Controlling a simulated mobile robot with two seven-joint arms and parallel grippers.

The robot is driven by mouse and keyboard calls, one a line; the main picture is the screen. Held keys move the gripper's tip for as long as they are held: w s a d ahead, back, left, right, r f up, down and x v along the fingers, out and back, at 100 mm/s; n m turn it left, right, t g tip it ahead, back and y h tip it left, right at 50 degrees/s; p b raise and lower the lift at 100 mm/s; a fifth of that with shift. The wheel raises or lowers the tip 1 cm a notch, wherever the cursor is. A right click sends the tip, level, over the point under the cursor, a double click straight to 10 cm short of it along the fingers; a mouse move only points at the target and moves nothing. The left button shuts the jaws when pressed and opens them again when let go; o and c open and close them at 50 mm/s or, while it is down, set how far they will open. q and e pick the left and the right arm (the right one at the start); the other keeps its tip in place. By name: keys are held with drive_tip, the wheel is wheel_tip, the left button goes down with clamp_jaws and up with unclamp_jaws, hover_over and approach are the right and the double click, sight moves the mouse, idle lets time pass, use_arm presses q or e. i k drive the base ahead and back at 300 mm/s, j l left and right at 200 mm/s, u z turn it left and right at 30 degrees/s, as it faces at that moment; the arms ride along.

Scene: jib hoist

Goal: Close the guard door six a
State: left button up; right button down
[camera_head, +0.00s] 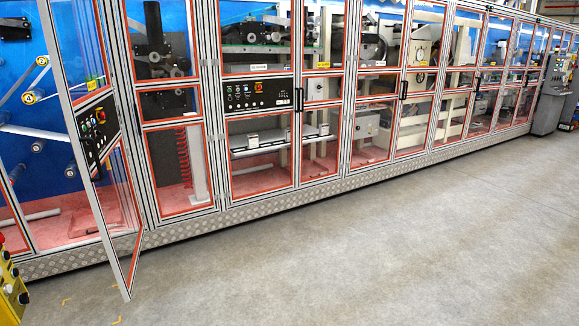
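A guard door (53,48) in an aluminium frame with clear panes stands swung out from the long machine enclosure at the left. Its bottom outer corner reaches over the floor, out past the enclosure's base. A black panel with buttons (97,127) sits at mid height on the door. No label that reads six a can be made out on it. The opening (35,110) to the left of the door shows a blue wall and rollers. Neither of my grippers is in view.
Closed guard doors with orange-edged panes (258,130) run along the enclosure to the right. A checker-plate base (300,192) runs below them. A yellow box with buttons (12,292) stands at the lower left. A grey console (553,90) stands far right. The grey floor (380,250) is clear.

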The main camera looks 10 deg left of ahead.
sight(89, 158)
drive_tip(key=i+j+u, duration=0.15)
drive_tip(key=i+u, duration=0.65)
drive_tip(key=i+l+u, duration=0.15)
drive_tip(key=i+u, duration=0.25)
drive_tip(key=i+l+u, duration=0.1)
drive_tip(key=i+u, duration=0.15)
drive_tip(key=i, duration=0.15)
drive_tip(key=i+l+u, duration=0.5)
drive_tip(key=i, duration=0.2)
